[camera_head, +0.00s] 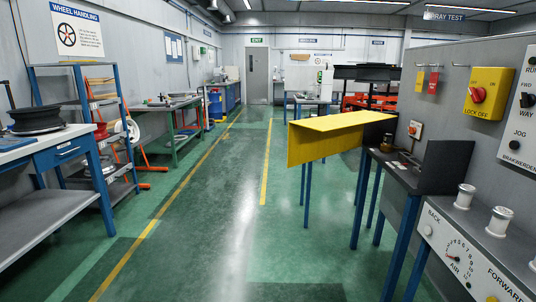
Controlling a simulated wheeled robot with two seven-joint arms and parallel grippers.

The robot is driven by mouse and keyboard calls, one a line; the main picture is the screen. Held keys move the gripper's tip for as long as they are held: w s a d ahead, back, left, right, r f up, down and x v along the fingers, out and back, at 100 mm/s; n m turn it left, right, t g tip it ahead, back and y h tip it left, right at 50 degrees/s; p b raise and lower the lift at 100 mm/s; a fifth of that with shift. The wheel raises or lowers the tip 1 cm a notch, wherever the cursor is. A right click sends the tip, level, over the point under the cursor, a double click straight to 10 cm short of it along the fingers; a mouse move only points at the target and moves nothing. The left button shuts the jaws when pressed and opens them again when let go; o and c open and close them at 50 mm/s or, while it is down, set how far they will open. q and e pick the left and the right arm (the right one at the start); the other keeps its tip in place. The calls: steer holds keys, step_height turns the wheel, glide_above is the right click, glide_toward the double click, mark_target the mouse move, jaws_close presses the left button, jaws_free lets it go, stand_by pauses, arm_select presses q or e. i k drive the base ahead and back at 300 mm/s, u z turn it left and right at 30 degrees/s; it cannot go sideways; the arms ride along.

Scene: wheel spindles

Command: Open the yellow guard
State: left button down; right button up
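The yellow guard (329,144) is right of the picture's middle, a long box-like cover with a flat top and a side panel hanging down. It sits at about bench height, above blue legs, beside a grey bench (402,170). What lies under the guard is hidden by its panel. I cannot tell how it is hinged, and no handle is clear on it. Neither of my grippers is in view.
A control panel (462,258) with a dial and white spools stands front right. A yellow lock-off switch box (488,95) is on the grey wall. Blue-framed benches (62,150) line the left. The green floor (215,210) between is clear.

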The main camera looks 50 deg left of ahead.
mark_target(310, 139)
steer(key=u, duration=1.05)
steer(key=i, duration=1.45)
steer(key=z, duration=0.7)
